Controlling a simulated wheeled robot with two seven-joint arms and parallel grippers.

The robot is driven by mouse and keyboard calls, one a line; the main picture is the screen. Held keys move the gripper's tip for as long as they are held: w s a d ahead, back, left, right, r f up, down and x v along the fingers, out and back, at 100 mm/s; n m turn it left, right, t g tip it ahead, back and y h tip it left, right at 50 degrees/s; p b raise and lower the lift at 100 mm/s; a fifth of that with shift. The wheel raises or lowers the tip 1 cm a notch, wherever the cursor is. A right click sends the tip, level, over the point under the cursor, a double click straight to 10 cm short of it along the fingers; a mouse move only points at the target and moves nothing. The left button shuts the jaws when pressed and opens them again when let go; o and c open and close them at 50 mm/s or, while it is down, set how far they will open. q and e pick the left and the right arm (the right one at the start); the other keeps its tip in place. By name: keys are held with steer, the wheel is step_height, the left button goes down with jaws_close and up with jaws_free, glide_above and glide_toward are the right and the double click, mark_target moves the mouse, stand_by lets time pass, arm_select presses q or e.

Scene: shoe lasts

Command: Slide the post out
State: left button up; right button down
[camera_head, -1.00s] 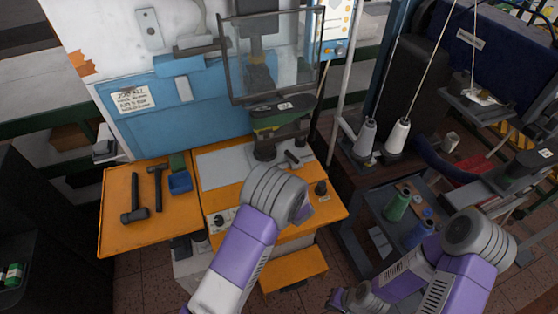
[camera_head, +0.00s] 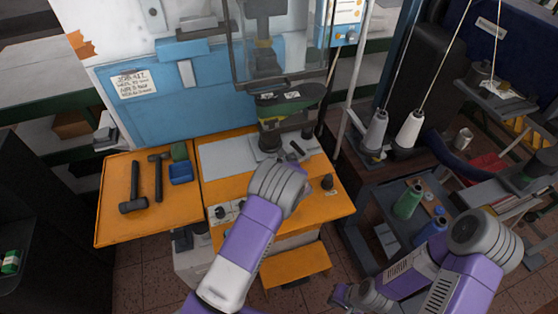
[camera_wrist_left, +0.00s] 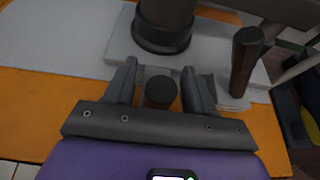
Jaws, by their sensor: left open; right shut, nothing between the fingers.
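My left gripper (camera_wrist_left: 161,78) shows in the left wrist view, open. A short dark round post (camera_wrist_left: 160,91) stands between its two fingers, with a gap on each side. Beyond it, a thick dark cylinder (camera_wrist_left: 164,25) stands on a pale base plate (camera_wrist_left: 122,45). A dark knobbed lever (camera_wrist_left: 245,62) is right of the fingers. In the head view my left wrist hides the fingers and the short post. The thick cylinder (camera_head: 269,139) is under a green shoe last (camera_head: 285,106). My right gripper (camera_head: 341,294) is low in the head view, small and partly hidden, away from the machine.
Two hammers (camera_head: 135,188) and a blue tray (camera_head: 181,172) lie on the orange table (camera_head: 112,220) at left. A clear guard (camera_head: 285,50) hangs above the last. Thread cones (camera_head: 409,129) and spools are at right.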

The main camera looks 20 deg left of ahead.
arm_select(q)
steer(key=shift+a, duration=0.1)
jaws_close()
steer(key=shift+w, duration=0.1)
arm_select(e)
steer(key=shift+f, duration=0.1)
